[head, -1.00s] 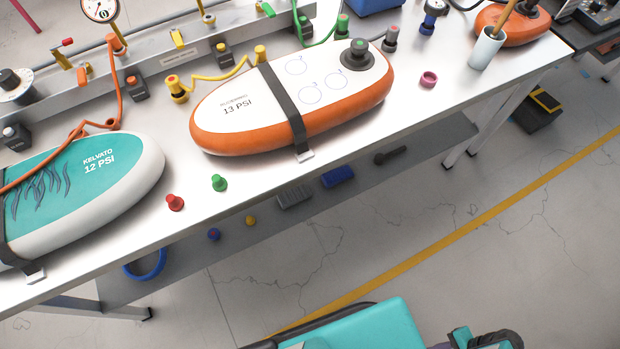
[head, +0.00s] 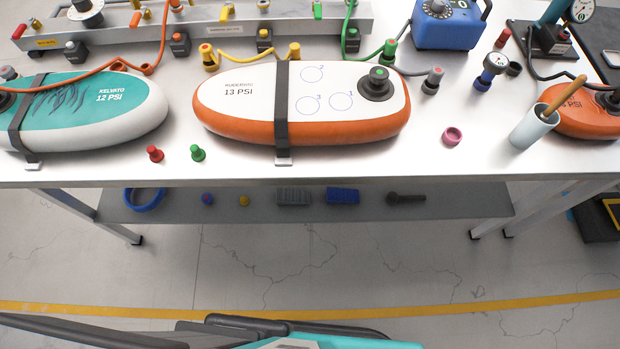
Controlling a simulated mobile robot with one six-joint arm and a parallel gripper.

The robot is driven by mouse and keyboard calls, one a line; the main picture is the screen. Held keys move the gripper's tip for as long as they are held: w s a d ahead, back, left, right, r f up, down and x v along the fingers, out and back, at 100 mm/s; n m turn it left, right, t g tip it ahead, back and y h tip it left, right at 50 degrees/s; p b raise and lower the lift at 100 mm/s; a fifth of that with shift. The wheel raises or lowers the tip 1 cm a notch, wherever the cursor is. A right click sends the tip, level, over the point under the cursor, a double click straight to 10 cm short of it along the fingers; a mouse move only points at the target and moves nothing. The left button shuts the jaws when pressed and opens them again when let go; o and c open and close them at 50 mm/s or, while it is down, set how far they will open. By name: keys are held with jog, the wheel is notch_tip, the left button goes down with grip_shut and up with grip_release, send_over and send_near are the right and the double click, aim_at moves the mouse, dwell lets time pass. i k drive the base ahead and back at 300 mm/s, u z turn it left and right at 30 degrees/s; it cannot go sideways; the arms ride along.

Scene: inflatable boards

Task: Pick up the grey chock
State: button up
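The grey chock (head: 293,197) appears to be the small grey ribbed block on the lower shelf (head: 450,203) under the bench. It lies just left of a blue ribbed block (head: 343,196), with a narrow gap between them. The bench top overhangs above it, and its front side is open to view. My gripper's fingers do not show in the head view; only dark and teal parts of my own body show along the bottom edge.
The shelf also holds a blue ring (head: 145,199), a purple knob (head: 207,198), a yellow knob (head: 244,200) and a dark tool (head: 405,198). The bench top (head: 350,168) carries inflatable boards, caps and hoses. The floor (head: 300,255) before the bench is clear.

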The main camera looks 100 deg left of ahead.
aim_at(284, 196)
jog(key=u, duration=0.25)
jog(key=i, duration=0.45)
jog(key=u, duration=0.6)
jog(key=k, duration=0.2)
jog(key=u, duration=2.15)
jog(key=k, duration=0.2)
jog(key=u, duration=1.75)
